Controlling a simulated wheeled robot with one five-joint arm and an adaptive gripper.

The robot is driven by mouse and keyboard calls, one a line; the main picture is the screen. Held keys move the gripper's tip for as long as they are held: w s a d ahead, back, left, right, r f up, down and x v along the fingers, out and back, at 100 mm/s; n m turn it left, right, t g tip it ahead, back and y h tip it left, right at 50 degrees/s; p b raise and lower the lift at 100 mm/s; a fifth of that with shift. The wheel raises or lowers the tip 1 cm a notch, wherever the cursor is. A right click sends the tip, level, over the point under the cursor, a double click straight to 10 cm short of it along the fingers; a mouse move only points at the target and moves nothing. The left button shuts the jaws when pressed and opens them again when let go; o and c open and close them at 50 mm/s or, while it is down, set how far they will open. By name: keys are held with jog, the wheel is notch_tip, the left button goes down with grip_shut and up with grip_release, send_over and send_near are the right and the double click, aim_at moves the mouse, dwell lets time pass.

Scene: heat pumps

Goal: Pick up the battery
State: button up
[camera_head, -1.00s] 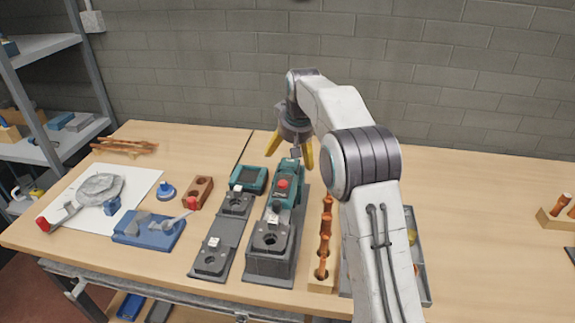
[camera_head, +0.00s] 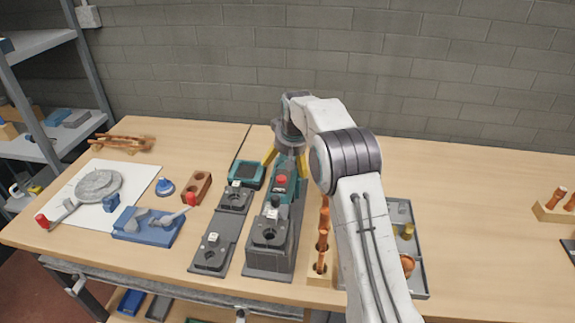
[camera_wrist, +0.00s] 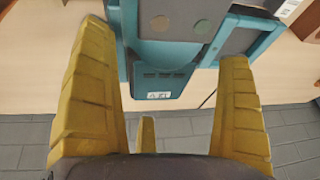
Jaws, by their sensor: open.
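A teal and dark tool (camera_head: 283,188) with a red knob lies on a grey stand in the head view. Its teal end block (camera_wrist: 165,75), with vents and a small label, shows in the wrist view; it may be the battery, but I cannot tell for sure. My gripper (camera_head: 285,161) has yellow fingers, open and pointing down at the far end of this tool. In the wrist view the fingers of my gripper (camera_wrist: 165,52) are spread on either side of the teal block, with nothing clearly held. Contact cannot be told.
A teal device with a dark screen (camera_head: 246,175) sits just left. Grey stands (camera_head: 211,255) with round sockets lie in front of it. A wooden holder with orange-handled tools (camera_head: 321,262) and a grey tray (camera_head: 421,270) are right. The table farther right is mostly clear.

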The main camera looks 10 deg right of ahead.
jog(key=shift+r, duration=0.1)
jog(key=c, duration=1.3)
notch_tip(320, 180, up, 16)
jog(key=p, duration=0.5)
jog(key=shift+r+p, duration=0.6)
jog(key=shift+r, duration=0.35)
